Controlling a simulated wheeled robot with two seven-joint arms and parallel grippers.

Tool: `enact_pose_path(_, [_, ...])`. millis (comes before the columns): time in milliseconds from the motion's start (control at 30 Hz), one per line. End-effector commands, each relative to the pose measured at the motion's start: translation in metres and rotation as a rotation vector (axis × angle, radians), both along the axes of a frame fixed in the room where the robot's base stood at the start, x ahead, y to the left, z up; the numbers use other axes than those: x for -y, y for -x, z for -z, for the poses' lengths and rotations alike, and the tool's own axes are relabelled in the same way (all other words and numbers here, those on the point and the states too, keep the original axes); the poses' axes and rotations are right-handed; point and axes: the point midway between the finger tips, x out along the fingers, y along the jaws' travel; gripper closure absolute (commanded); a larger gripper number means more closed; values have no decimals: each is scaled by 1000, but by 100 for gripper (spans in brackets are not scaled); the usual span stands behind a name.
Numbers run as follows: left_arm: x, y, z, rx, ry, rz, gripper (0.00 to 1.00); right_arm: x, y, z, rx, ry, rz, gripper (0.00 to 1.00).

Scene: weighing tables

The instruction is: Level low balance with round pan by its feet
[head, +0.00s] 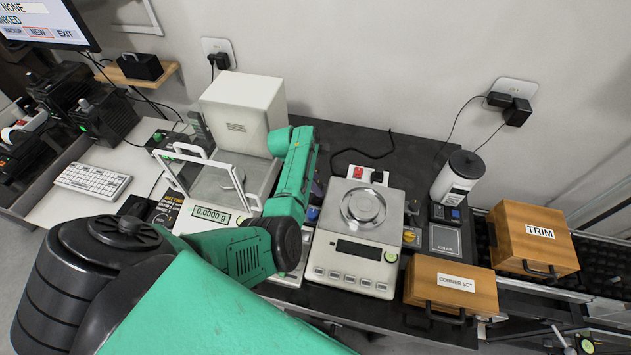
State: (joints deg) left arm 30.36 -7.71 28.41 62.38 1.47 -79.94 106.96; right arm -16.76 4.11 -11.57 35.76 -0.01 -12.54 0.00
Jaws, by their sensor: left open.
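The low white balance (345,258) stands on the dark table with a bare round metal pan (363,208) on top. Its display is dark and its front has a row of buttons. An orange knob (409,236) shows by its right side and a blue knob (313,214) by its left side. My left gripper (316,190) is open, low by the balance's left rear side, mostly hidden behind my green forearm. I cannot tell whether it touches anything. The balance's left edge is partly hidden. My right gripper is not in view.
A balance with a glass draft shield (212,180) reading 0.0000 g stands left. Right are a white-and-black cylindrical device (458,178), a wooden box (452,287) in front and a TRIM box (533,238). A cable lies behind the low balance.

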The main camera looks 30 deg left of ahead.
Motion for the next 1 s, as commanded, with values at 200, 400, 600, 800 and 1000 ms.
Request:
enact_pose_path(200, [0,0,0,0,0,0,82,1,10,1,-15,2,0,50])
enact_pose_path(400, [0,0,0,0,0,2,100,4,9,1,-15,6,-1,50])
enact_pose_path(600, [-1,0,0,-2,-1,33,100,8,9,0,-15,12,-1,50])
enact_pose_path(800, [-1,-1,-1,-1,-1,124,100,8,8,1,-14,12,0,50])
enact_pose_path(1000, [-2,-2,0,-2,0,277,100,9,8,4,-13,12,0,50])
